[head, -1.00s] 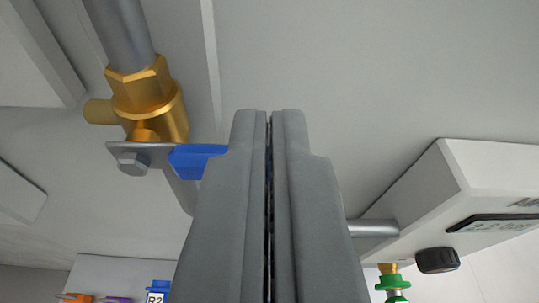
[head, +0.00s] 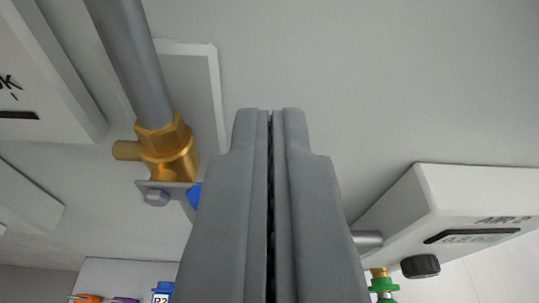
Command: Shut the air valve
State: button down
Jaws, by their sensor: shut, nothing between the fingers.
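The brass air valve (head: 168,153) hangs on a grey pipe at the upper left. A metal plate with a bolt (head: 157,197) sits at its lower end. Its blue handle (head: 193,196) shows only as a small piece at the left edge of my gripper; the rest is hidden behind the fingers. My gripper (head: 270,112) is shut and empty, pointing up the middle of the view, to the right of the valve. I cannot tell whether the gripper touches the handle.
A white box with a display (head: 480,236) and a black knob (head: 420,266) stands at the right, with a green fitting (head: 383,285) below. A blue part labelled R2 (head: 161,292) and an orange part (head: 86,298) are at the lower left. The upper right wall is bare.

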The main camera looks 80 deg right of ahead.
jog(key=v, duration=1)
jog(key=shift+r, duration=0.25)
